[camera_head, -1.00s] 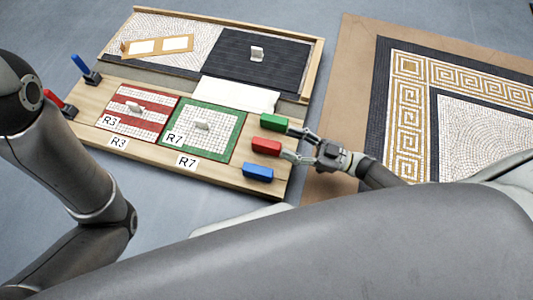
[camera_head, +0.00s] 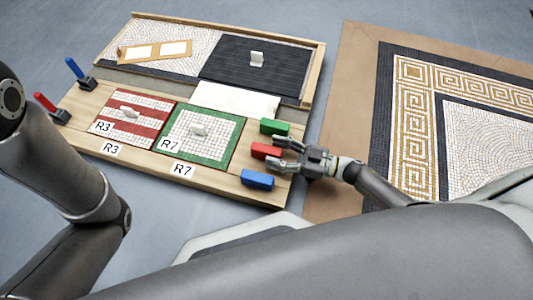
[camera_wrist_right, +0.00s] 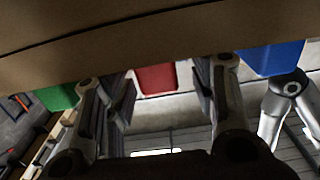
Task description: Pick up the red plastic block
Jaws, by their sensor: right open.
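The red plastic block (camera_head: 263,151) lies on the wooden board between a green block (camera_head: 275,126) and a blue block (camera_head: 258,179). My right gripper (camera_head: 275,153) is open at the red block's right end, with its fingers spread toward it. In the right wrist view the red block (camera_wrist_right: 157,78) shows in the gap between the two fingers of my right gripper (camera_wrist_right: 162,88). I cannot tell whether the fingers touch it. My left arm is at the left, but its gripper is out of view.
The wooden board (camera_head: 225,187) also holds a red and a green mosaic panel and two levers (camera_head: 75,69). A framed tray (camera_head: 318,75) with a dark panel stands behind. A large patterned mosaic panel (camera_head: 350,100) lies to the right.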

